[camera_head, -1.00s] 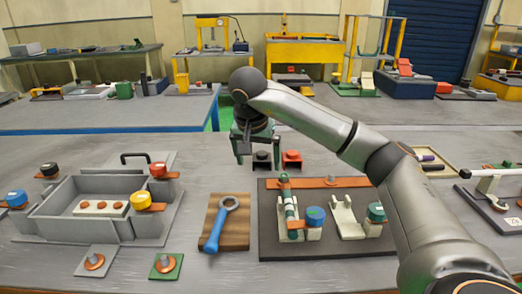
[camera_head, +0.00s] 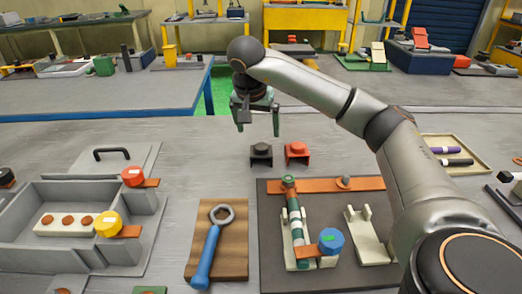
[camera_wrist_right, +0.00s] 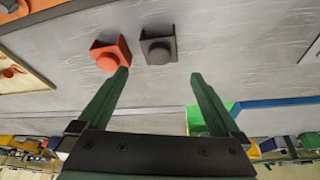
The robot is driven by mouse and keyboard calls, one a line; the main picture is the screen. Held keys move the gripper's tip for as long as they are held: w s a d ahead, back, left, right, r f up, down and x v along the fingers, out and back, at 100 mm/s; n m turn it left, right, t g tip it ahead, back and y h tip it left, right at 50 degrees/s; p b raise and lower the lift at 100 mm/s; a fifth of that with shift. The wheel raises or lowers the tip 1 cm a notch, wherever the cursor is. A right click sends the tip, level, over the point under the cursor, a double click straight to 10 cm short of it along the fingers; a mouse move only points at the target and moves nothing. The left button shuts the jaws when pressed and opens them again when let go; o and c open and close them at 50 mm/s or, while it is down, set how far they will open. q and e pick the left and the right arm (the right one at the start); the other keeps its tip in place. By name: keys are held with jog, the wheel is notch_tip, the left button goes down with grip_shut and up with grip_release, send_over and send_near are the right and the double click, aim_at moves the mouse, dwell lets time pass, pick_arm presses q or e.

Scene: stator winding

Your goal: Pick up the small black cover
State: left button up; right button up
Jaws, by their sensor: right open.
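The small black cover (camera_head: 261,154) sits on the grey table beside a like-shaped red cover (camera_head: 297,151), just to its right. It is a small block with a round knob on top. My right gripper (camera_head: 257,133) is open and empty, above and behind the black cover in the head view. In the right wrist view the black cover (camera_wrist_right: 158,46) lies beyond the two green fingertips (camera_wrist_right: 160,73), between them, and the red cover (camera_wrist_right: 111,53) lies near the left finger. Neither cover is visibly touched. My left gripper is out of view.
A dark board (camera_head: 275,270) with fixtures and a blue-capped part stands in front of the covers. A blue wrench lies on a wooden block (camera_head: 236,262). A grey bin (camera_head: 30,258) is at the left. The table around the covers is clear.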

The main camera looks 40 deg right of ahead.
aim_at(260, 146)
jog(key=b+x, duration=0.1)
jog(key=x, duration=0.8)
jog(key=shift+w+f, duration=0.15)
jog(key=shift+f, duration=0.25)
jog(key=c, duration=1.2)
jog(key=shift+c, duration=0.2)
jog(key=shift+r, duration=0.2)
